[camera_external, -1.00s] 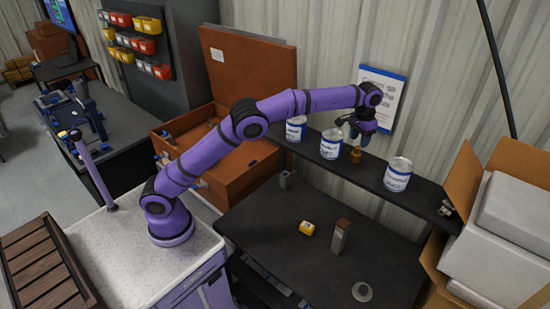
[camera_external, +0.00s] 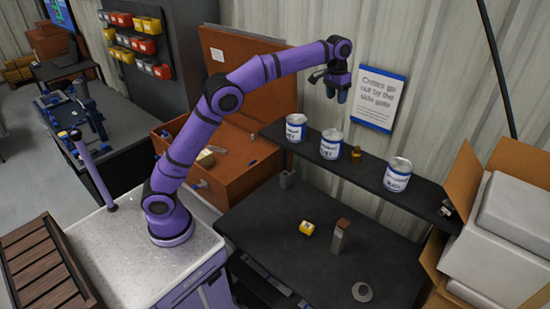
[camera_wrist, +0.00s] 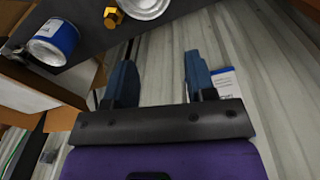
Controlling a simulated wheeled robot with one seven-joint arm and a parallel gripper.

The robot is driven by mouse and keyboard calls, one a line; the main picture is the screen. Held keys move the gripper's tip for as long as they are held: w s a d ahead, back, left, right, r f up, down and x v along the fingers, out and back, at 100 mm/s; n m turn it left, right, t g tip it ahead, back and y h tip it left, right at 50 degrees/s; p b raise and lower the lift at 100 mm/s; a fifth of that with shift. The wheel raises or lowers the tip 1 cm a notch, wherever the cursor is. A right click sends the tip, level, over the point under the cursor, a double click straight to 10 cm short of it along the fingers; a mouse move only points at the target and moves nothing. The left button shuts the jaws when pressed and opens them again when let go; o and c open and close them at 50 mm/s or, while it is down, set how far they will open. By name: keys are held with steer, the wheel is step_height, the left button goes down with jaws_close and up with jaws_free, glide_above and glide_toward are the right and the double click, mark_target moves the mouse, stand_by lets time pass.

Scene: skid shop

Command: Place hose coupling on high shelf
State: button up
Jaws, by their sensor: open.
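The brass hose coupling (camera_external: 356,153) stands on the dark high shelf (camera_external: 374,172), between two white-and-blue cans, the middle can (camera_external: 331,144) and the right can (camera_external: 397,174). The coupling also shows in the wrist view (camera_wrist: 113,17) at the upper left, close to a can lid. My gripper (camera_external: 337,94) is open and empty, raised above the shelf, up and left of the coupling and apart from it. Its two fingers are spread in the wrist view (camera_wrist: 160,78), with only the corrugated wall between them.
Another can (camera_external: 296,128) stands at the shelf's left end. A wall sign (camera_external: 380,98) hangs close behind. The lower bench (camera_external: 275,230) holds a yellow item (camera_external: 307,228), a brown-topped block (camera_external: 340,236) and a grey disc (camera_external: 362,292). An open cardboard box (camera_external: 457,188) stands at the right.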

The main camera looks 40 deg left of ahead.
steer(key=s+a+r+n+t, duration=0.1)
steer(key=s+a, duration=0.4)
steer(key=a, duration=0.3)
steer(key=s+a+r, duration=0.1)
steer(key=s+a, duration=0.4)
steer(key=a, duration=0.3)
steer(key=s+a+r+n+t, duration=0.1)
steer(key=s+a+r, duration=0.1)
steer(key=s+a, duration=0.5)
steer(key=s+a+f+t, duration=0.1)
steer(key=s+a+f, duration=0.3)
steer(key=s, duration=0.4)
steer(key=s+a+f+t, duration=0.1)
steer(key=s+a+f, duration=0.3)
steer(key=s+f, duration=0.3)
steer(key=s+a+f+n, duration=0.1)
steer(key=s+a+f, duration=0.2)
steer(key=s, duration=0.6)
step_height(320, 180, down, 3)
steer(key=shift+a+r+t+y, duration=0.1)
steer(key=shift+a+t+y, duration=0.3)
